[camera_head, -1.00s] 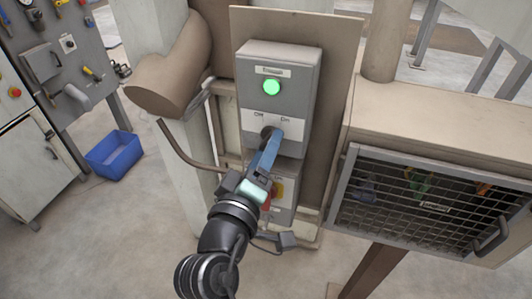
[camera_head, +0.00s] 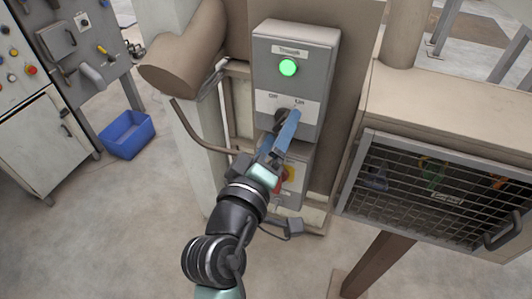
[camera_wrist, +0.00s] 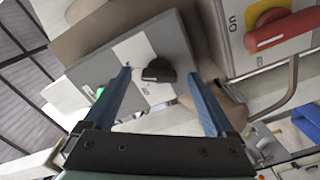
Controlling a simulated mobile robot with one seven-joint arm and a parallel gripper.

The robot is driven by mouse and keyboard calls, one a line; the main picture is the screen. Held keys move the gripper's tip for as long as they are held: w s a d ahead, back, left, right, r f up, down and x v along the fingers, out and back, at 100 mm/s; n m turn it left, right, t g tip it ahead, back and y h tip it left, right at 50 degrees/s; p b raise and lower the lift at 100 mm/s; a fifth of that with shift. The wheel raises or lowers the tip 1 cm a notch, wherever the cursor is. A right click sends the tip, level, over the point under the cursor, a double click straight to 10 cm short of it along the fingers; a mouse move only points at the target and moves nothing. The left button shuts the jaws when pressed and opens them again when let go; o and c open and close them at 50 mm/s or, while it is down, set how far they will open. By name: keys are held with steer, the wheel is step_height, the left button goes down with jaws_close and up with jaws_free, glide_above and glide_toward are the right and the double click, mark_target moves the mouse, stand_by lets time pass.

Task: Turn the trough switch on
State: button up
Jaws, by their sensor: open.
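The trough switch is a dark rotary knob (camera_head: 281,119) on a grey box (camera_head: 258,75) labelled Trough, below a lit green lamp (camera_head: 288,67). Off is printed at the upper left of the knob and On at the upper right. In the wrist view the knob (camera_wrist: 158,70) shows between the two blue fingers of my gripper (camera_wrist: 159,74), with a gap on each side. My gripper is open and empty at the panel face. In the head view a finger covers part of the knob, and I cannot tell its exact angle.
Just below is a second box with a red handle on a yellow plate (camera_wrist: 270,18), close to my gripper. A mesh-fronted cabinet (camera_head: 430,195) stands to the right. A pipe and post stand left of the box. A blue bin (camera_head: 126,134) is on the floor at left.

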steer(key=b+v, duration=0.3)
steer(key=v, duration=0.9)
steer(key=shift+s, duration=0.2)
